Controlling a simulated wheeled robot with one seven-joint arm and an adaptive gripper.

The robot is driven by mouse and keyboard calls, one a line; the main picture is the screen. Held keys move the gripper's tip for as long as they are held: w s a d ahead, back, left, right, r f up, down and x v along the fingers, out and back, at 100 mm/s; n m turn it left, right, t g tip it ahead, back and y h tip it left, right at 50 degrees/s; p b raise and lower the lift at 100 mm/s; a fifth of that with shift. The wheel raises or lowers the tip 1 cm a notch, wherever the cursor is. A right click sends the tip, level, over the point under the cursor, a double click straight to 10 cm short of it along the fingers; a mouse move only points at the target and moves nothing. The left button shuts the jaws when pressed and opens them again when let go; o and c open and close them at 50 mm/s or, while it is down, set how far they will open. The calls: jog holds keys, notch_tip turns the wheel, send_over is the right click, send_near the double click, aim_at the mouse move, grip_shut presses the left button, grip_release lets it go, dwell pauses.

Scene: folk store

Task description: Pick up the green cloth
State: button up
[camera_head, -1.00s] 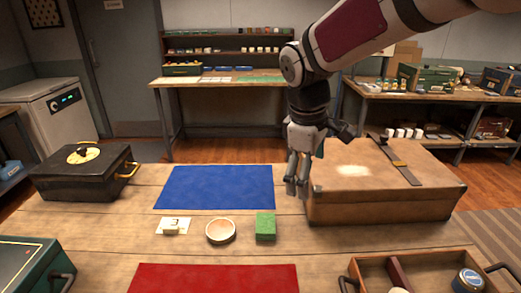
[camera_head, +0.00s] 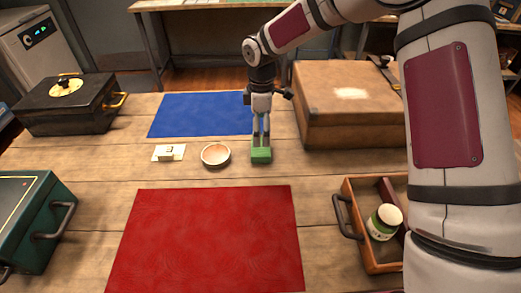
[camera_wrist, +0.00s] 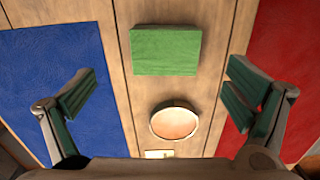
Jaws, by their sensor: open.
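The green cloth (camera_head: 261,155) is a small folded block lying on the wooden table, just right of a round bowl (camera_head: 216,155). In the wrist view the cloth (camera_wrist: 165,50) lies ahead of and between my spread fingers, with the bowl (camera_wrist: 174,121) nearer the palm. My gripper (camera_head: 261,138) points down over the cloth in the head view, its fingertips close above it. My gripper also shows in the wrist view (camera_wrist: 160,98), open and empty, with the fingers well apart. Whether the fingertips touch the cloth cannot be told.
A blue mat (camera_head: 190,115) lies behind and a red mat (camera_head: 205,245) in front. A small white item (camera_head: 168,153) sits left of the bowl. A large brown case (camera_head: 345,125) stands close right of my gripper. An open wooden box (camera_head: 352,220) holds a jar (camera_head: 384,222).

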aim_at(261, 147)
jog(key=shift+s+a+f, duration=0.1)
jog(key=shift+s+f, duration=0.05)
jog(key=shift+f, duration=1.75)
jog(key=shift+s+f, duration=0.15)
jog(key=shift+f, duration=1.7)
jog(key=c, duration=1.2)
